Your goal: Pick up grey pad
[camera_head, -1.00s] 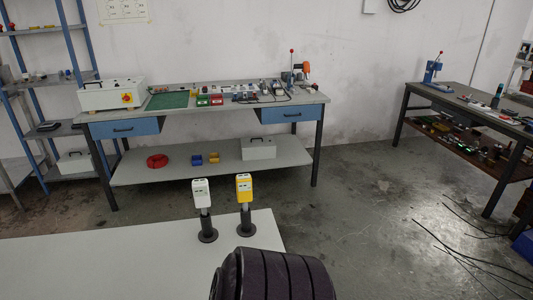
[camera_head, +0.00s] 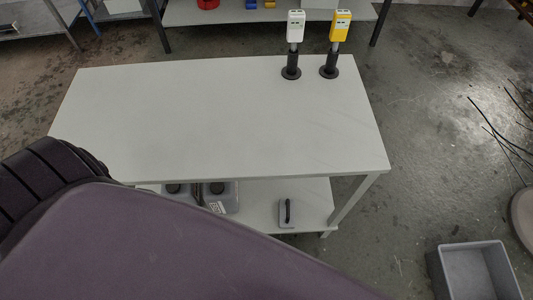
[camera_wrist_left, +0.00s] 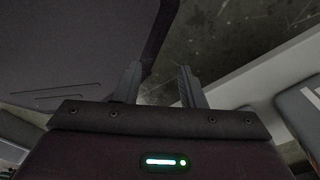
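A small grey square pad with a black handle (camera_head: 287,223) lies on the lower shelf of the white table, near the shelf's right end. My left gripper (camera_wrist_left: 159,66) shows in the left wrist view with its two fingers apart and nothing between them. It is not visible in the head view, where a large dark purple arm of mine covers the lower left. I cannot make out the pad in the left wrist view. My right gripper is in neither view.
The white table top (camera_head: 210,115) is mostly bare. A white device (camera_head: 295,27) and a yellow device (camera_head: 340,27) stand on black stands at its far right. Grey containers (camera_head: 219,196) sit on the lower shelf left of the pad. A grey bin (camera_head: 471,246) stands on the floor at right.

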